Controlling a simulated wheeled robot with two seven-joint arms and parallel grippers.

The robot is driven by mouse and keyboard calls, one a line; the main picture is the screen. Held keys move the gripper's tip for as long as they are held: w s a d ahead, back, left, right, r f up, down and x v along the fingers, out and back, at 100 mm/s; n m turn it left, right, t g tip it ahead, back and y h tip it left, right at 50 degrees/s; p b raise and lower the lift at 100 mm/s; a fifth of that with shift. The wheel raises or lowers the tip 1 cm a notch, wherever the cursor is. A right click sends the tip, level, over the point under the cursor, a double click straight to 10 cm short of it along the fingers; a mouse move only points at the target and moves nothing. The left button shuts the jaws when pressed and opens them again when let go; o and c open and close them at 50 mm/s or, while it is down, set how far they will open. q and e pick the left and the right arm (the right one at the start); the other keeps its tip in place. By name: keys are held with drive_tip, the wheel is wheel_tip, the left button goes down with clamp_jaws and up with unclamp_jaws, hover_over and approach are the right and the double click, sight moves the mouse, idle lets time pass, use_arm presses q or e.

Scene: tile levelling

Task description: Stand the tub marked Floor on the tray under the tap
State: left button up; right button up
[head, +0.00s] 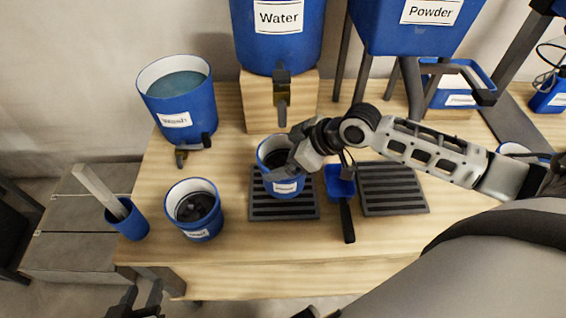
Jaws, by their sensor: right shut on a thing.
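A blue tub (267,158) with a white rim and dark inside is at the slatted dark tray (285,211) below the tap (282,88) of the Water container. Its label is too small to read. The tub is upright, over the tray; I cannot tell whether it rests on it or hangs slightly above. My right gripper (282,170) is shut on this tub's right side, and hides part of it. My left gripper (142,300) is at the bottom edge, off the table and partly cut off; its fingers look apart and empty.
Another blue tub (195,228) with dark contents stands left of the tray. A blue Wash bucket (178,98) is behind it. A blue scoop (341,184) lies between the tray and a second slatted tray (392,190). The blue Powder hopper (415,28) stands behind. The table's front strip is clear.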

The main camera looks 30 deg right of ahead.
sight(282, 162)
drive_tip(key=shift+w+f, duration=0.15)
drive_tip(key=shift+f, duration=0.7)
drive_tip(key=shift+w+f, duration=0.15)
drive_tip(key=shift+f, duration=0.65)
drive_tip(key=o, duration=1.7)
drive_tip(key=shift+s+f, duration=0.1)
drive_tip(key=shift+f, duration=0.05)
drive_tip(key=p+v, duration=0.1)
drive_tip(key=v, duration=1.1)
drive_tip(key=shift+a+p, duration=0.1)
drive_tip(key=shift+p, duration=0.2)
drive_tip(key=shift+s, duration=0.1)
drive_tip(key=s+a+f+g+h, duration=0.1)
drive_tip(key=s+a+f, duration=0.4)
drive_tip(key=s+a, duration=0.15)
drive_tip(key=s+m+g+h, duration=0.2)
drive_tip(key=s+m+h, duration=0.3)
drive_tip(key=s+m, duration=0.25)
drive_tip(key=w+a+f+t+y, duration=0.1)
drive_tip(key=w+a+t, duration=0.1)
drive_tip(key=w+a+f+n+t+y, duration=0.1)
drive_tip(key=w+a+t, duration=0.1)
drive_tip(key=w+a+f+t+y, duration=0.1)
drive_tip(key=w+a+f+t, duration=0.1)
drive_tip(key=t, duration=0.1)
drive_tip(key=shift+w+a, duration=0.25)
drive_tip(key=shift+w, duration=0.05)
